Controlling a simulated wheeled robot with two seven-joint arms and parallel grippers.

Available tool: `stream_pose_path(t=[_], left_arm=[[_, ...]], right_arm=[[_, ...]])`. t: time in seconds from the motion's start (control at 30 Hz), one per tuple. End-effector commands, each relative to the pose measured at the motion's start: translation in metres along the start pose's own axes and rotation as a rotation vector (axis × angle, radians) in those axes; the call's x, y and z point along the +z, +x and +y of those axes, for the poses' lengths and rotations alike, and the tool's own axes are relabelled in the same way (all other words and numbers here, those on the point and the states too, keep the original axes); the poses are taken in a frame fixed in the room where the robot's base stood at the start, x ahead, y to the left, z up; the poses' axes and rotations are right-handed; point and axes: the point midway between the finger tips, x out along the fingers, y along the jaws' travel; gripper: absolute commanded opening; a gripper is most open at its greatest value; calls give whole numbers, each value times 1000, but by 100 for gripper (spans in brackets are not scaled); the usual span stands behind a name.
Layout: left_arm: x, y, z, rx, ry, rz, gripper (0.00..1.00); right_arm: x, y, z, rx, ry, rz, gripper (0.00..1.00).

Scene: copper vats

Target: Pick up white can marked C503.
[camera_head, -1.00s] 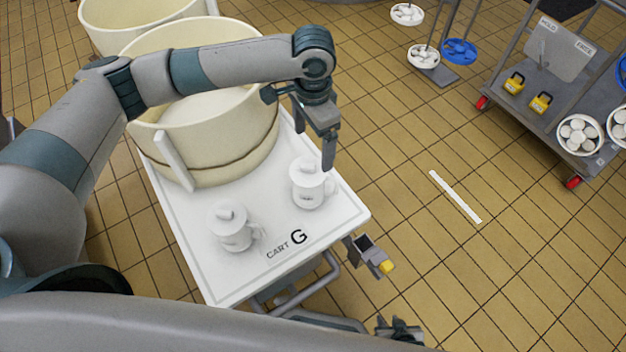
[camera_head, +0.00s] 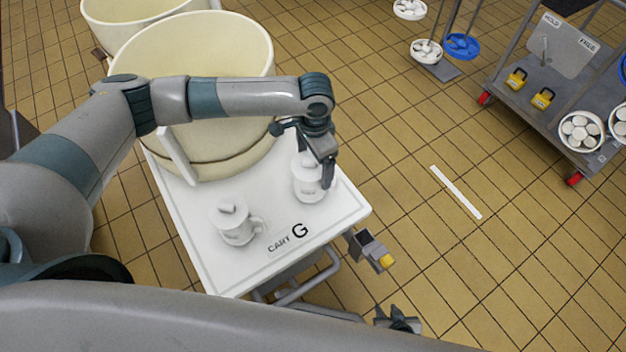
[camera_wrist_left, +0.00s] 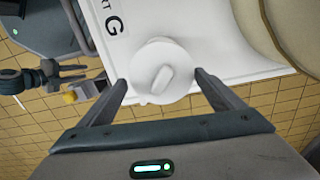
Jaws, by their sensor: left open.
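Two white lidded cans with handles stand upright on the white top of cart G (camera_head: 205,265). The right can (camera_head: 308,190) is under and beside my left gripper (camera_head: 316,167); the left can (camera_head: 235,222) stands apart. Their small labels are too blurred to read, so I cannot tell which is C503. In the left wrist view, my open left gripper (camera_wrist_left: 161,80) has one finger on each side of a white can (camera_wrist_left: 160,68), seen from above with its lid knob. I cannot tell whether the fingers touch it. My right gripper (camera_head: 398,322) shows at the bottom, its jaws unclear.
A large cream vat (camera_head: 225,50) stands on the cart behind the cans, with another vat (camera_head: 130,12) beyond. A grey trolley (camera_head: 550,100) with yellow padlocks stands at the right. The tiled floor between has a white strip (camera_head: 455,192).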

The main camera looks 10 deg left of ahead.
Motion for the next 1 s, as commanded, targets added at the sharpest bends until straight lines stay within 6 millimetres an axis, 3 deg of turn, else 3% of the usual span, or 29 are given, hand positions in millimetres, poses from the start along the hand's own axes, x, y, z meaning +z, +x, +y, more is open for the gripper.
stream_pose_path(t=[0.17,0.63,1.0], left_arm=[[0,12,0,0,-1,0,87],[1,19,-1,0,0,-1,87],[6,60,-3,0,0,-1,87]], right_arm=[[3,-1,-2,-3,1,-2,31],[4,-3,-1,-1,3,1,31],[2,-5,-6,-7,-2,35,31]])
